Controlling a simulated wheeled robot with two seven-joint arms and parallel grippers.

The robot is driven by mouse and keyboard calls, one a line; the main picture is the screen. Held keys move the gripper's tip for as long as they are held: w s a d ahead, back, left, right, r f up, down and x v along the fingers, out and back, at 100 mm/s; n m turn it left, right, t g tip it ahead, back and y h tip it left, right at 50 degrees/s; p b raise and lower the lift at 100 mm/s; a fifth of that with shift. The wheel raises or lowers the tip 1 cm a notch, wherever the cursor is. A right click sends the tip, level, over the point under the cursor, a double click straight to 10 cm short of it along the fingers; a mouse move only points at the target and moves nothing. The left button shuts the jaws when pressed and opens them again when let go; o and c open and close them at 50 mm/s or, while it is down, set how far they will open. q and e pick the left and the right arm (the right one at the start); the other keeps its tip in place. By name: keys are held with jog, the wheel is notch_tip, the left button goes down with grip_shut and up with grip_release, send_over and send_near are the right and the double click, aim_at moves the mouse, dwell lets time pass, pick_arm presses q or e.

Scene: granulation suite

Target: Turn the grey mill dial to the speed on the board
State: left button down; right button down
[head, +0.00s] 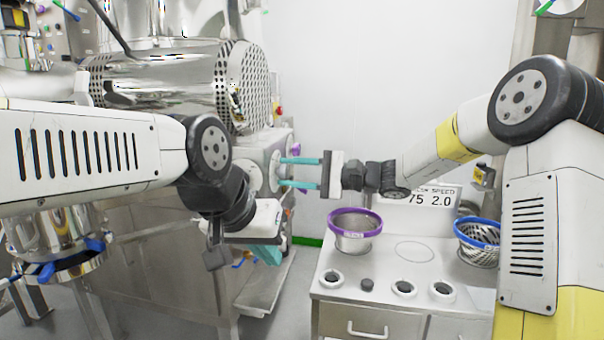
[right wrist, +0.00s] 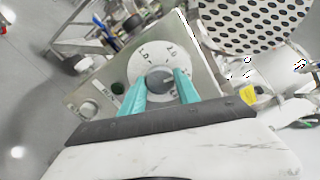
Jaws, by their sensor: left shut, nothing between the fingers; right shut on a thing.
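The grey mill dial (right wrist: 159,80) sits on a white scale disc on a steel panel, in the right wrist view. I read marks like 1.0 and 2.0 on the disc; other marks are partly covered. My right gripper (right wrist: 160,90) is shut on the dial, one teal finger on each side. In the head view my right gripper (head: 284,172) reaches left to the panel, and its fingers hide the dial. The board (head: 445,198) reads "SPEED" and "75 2.0", its left part behind my right arm. My left gripper (head: 268,256) is shut and empty, below the right one.
The steel mill housing (head: 165,85) with a perforated end stands at the left. A bench on the right holds a purple-rimmed sieve (head: 355,222) and a blue-rimmed basket (head: 478,232).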

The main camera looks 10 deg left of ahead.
jog(key=n, duration=0.4)
jog(key=shift+n, duration=2)
jog(key=c, duration=0.9)
grip_release()
jog(key=shift+d, duration=0.15)
jog(key=d, duration=0.7)
jog(key=shift+d, duration=0.3)
